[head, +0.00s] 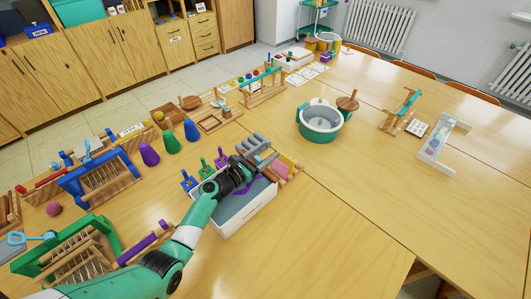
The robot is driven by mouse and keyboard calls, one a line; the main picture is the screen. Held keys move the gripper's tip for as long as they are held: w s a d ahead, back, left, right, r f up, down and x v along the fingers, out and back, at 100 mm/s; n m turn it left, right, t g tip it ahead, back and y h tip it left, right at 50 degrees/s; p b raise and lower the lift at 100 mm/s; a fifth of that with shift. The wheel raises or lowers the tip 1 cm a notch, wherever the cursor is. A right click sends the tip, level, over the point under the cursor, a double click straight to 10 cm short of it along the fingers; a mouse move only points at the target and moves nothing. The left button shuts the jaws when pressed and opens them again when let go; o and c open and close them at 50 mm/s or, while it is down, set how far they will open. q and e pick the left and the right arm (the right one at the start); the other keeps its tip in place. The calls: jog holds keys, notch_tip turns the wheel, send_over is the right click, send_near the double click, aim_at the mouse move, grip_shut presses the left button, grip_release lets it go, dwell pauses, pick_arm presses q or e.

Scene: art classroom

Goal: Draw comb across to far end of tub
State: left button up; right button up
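The tub is a white rectangular box (248,215) on the table near the middle of the head view, with a dark grey interior. My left arm comes in from the lower left and crosses over it. My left gripper (258,158) is above the tub's far right part, with its grey fingers pointing up and right. A small purple piece (251,188) shows in the tub below the gripper; it may be the comb, mostly hidden by the arm. I cannot tell whether the fingers hold it. My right gripper is not in view.
Small stands with green and purple tops (205,169) are left of the tub. Wooden pieces (288,165) lie close at its right. A green round pot (320,130) stands farther right. The table in front and to the right is clear.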

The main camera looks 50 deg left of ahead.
pick_arm(q)
jog(key=shift+s, duration=0.1)
jog(key=shift+s, duration=0.1)
jog(key=s+d+p, duration=0.1)
jog(key=s+p, duration=0.2)
jog(key=s, duration=0.8)
jog(key=shift+s+d+p, duration=0.2)
jog(key=shift+d+p, duration=0.05)
jog(key=shift+p, duration=0.1)
